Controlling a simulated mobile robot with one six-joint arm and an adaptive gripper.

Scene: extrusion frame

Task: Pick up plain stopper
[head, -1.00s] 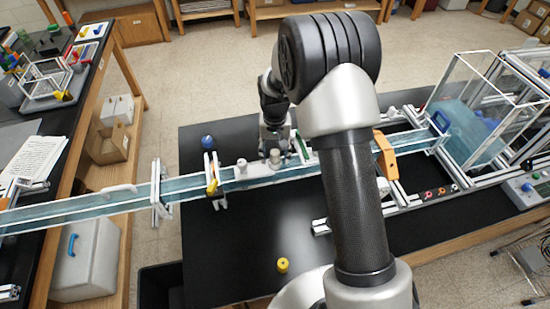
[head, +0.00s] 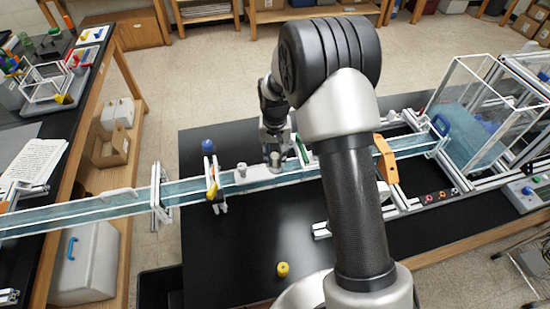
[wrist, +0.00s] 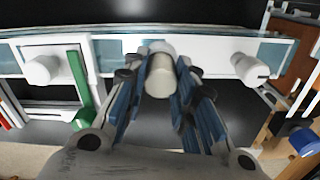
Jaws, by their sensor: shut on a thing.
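The plain stopper (wrist: 161,78) is a pale, off-white cylinder between my gripper's blue-padded fingers in the wrist view. My gripper (wrist: 158,88) is shut on it. It stands close against the white plate (wrist: 205,55) behind it; I cannot tell whether it is clear of its seat. In the head view my gripper (head: 274,150) is over the middle of the channel, with the stopper's pale end just below it. Two similar pale knobs stand on the plate, one at the left (wrist: 42,70) and one with a dark mark at the right (wrist: 248,68).
A green piece (wrist: 80,88) stands left of the fingers. A blue-capped item (head: 208,146) is behind the channel (head: 190,188). An orange bracket (head: 386,158) is to the right. A yellow piece (head: 283,269) lies on the mostly clear black front table.

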